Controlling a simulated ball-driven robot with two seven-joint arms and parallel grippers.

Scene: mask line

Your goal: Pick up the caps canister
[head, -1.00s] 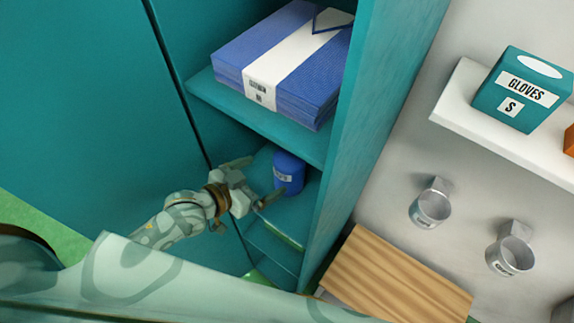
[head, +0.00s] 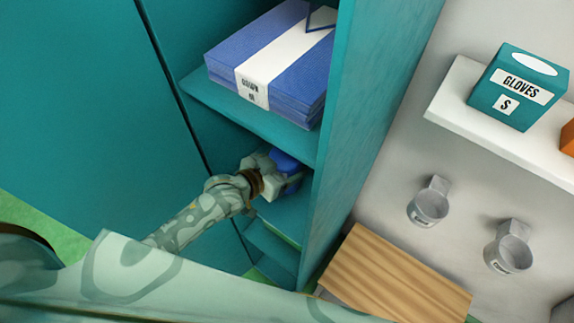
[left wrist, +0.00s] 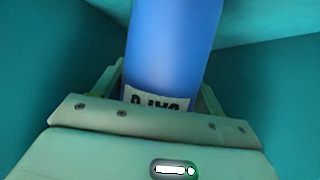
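The blue caps canister (head: 285,162) stands on the lower shelf of the teal cabinet, under the blue stack. In the left wrist view the canister (left wrist: 172,45) fills the middle, with part of a white label showing upside down above the gripper body. My left gripper (head: 286,178) is at the canister, one finger on each side of it. Its fingers are spread, and a narrow gap seems to show beside the canister in the left wrist view. The gripper hides much of the canister in the head view. My right gripper is not in view.
A blue gown pack (head: 270,62) lies on the shelf above. The cabinet's side wall (head: 345,130) stands close to the right of the gripper. A gloves box (head: 518,88) on a white shelf, two grey wall holders and a wooden surface (head: 395,280) are further right.

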